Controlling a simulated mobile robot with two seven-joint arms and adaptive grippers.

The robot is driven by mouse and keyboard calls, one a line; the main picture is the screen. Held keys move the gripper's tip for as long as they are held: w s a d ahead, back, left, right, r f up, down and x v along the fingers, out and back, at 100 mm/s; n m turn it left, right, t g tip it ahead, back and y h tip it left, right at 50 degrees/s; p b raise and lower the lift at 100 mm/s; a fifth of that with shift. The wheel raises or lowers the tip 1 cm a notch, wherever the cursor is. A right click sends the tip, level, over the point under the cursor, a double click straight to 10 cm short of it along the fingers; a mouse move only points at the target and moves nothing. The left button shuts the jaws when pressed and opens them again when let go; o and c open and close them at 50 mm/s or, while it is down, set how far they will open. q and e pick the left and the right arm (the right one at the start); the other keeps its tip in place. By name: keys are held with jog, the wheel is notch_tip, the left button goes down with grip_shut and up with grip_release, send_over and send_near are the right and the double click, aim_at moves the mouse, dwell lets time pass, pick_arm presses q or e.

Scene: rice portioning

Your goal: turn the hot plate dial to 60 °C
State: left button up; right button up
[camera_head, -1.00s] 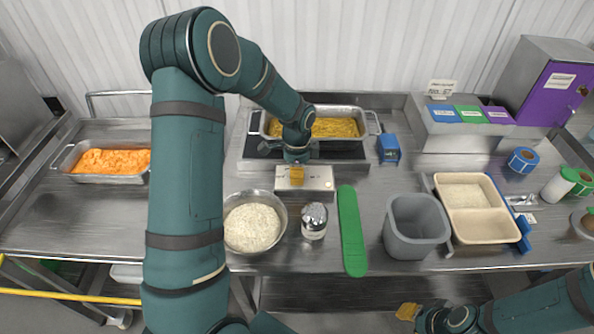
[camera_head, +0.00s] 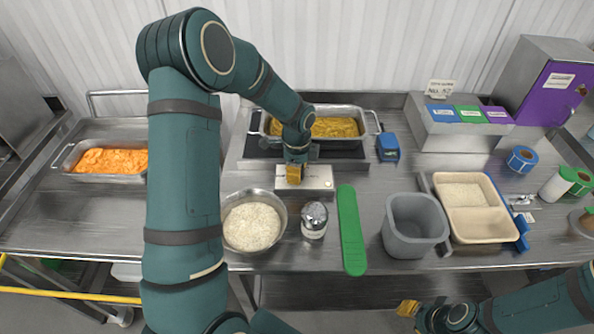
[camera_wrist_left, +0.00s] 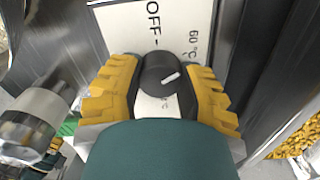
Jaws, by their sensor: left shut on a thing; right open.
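The hot plate's white control panel (camera_head: 318,177) sits at its front, below the tray of yellow food. In the left wrist view, the round dark dial (camera_wrist_left: 158,77) stands between the yellow fingers of my left gripper (camera_wrist_left: 162,88), which is shut on it. The dial's white mark points right and slightly up in that view. The printed "OFF" is above the dial and "60 °C" (camera_wrist_left: 194,45) is at its upper right. In the head view my left gripper (camera_head: 293,174) hides the dial. My right gripper (camera_head: 408,308) is open and empty at the lower right.
A steel bowl of rice (camera_head: 279,230), a shaker (camera_head: 314,221) and a green strip (camera_head: 350,230) lie in front of the hot plate. A grey bin (camera_head: 413,228) and a beige tray (camera_head: 483,228) stand to the right. A blue device (camera_head: 388,148) is beside the hot plate.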

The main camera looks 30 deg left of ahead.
pick_arm(q)
jog(key=o, duration=1.2)
jog(key=shift+o, duration=0.2)
